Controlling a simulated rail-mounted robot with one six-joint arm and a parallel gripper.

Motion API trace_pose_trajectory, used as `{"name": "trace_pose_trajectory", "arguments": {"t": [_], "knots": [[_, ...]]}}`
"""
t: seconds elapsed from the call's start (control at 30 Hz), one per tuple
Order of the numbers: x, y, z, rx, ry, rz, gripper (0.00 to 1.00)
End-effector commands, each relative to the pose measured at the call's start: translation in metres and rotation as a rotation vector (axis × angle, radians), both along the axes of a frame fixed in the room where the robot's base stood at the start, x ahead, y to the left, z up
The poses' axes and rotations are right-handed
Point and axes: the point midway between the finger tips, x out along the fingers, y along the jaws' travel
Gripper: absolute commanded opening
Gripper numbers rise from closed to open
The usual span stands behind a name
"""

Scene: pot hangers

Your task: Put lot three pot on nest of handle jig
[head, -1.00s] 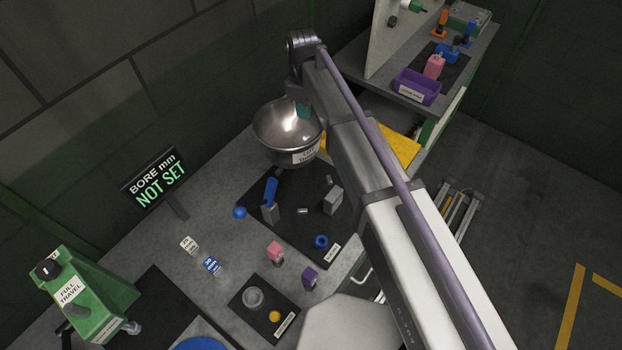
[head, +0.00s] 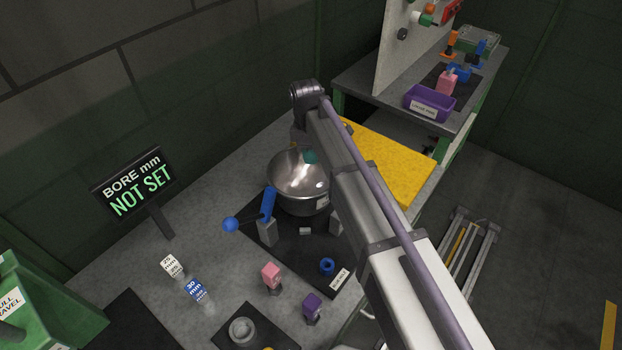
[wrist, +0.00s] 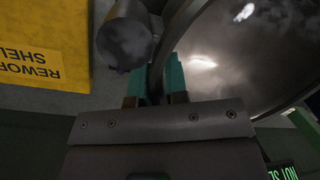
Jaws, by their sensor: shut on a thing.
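The steel pot (head: 292,166) is a shiny round bowl with a white label on its side, upright with its open mouth up. My gripper (head: 311,156) is shut on its rim. The teal fingers (wrist: 160,79) also show in the wrist view, beside the pot's curved wall (wrist: 235,60). The pot overlaps the far end of a black mat (head: 290,262) that carries a grey block with a blue lever (head: 268,204) and other small blocks. These look like the handle jig. Whether the pot touches them cannot be told; its underside is hidden.
A yellow rework shelf panel (head: 392,165) lies behind and right of the pot. A purple bin (head: 430,104) stands on the far bench. Pink (head: 271,273) and purple (head: 312,304) blocks stand in front of the mat. The "NOT SET" sign (head: 138,185) stands left.

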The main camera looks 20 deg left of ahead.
Motion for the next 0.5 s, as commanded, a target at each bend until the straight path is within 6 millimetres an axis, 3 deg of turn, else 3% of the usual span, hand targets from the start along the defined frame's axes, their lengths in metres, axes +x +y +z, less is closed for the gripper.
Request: {"name": "trace_pose_trajectory", "arguments": {"t": [0.1, 0.3, 0.5], "knots": [[0.000, 0.000, -0.004, 0.000, 0.001, 0.000, 0.00], [0.000, 0.000, -0.045, 0.000, 0.001, 0.000, 0.00], [0.000, 0.000, -0.042, 0.000, 0.001, 0.000, 0.00]]}}
